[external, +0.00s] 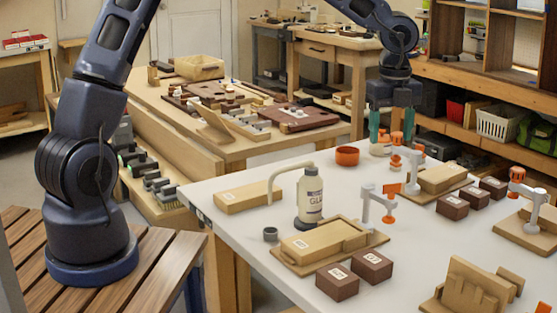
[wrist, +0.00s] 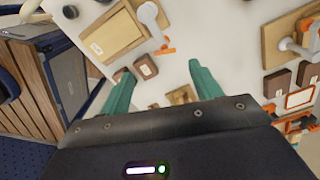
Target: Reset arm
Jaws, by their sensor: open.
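My gripper (external: 393,127) hangs from the arm above the far part of the white table (external: 240,225). Its two green fingers point down and stand apart with nothing seen between them. In the wrist view my gripper (wrist: 160,85) also shows open, its green fingers spread over the table. An orange bowl (external: 347,156) stands on the table to the left of the fingers. A white and orange clamp (external: 413,165) stands just below and right of them in the external view. I cannot tell whether the fingers touch anything there.
A glue bottle (external: 310,197), wooden box (external: 325,240), dark blocks (external: 372,265) and another clamp (external: 382,202) occupy the near table. More blocks (external: 453,207) and a clamp fixture (external: 525,205) stand at right. A wooden bench (external: 245,150) with boards lies behind.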

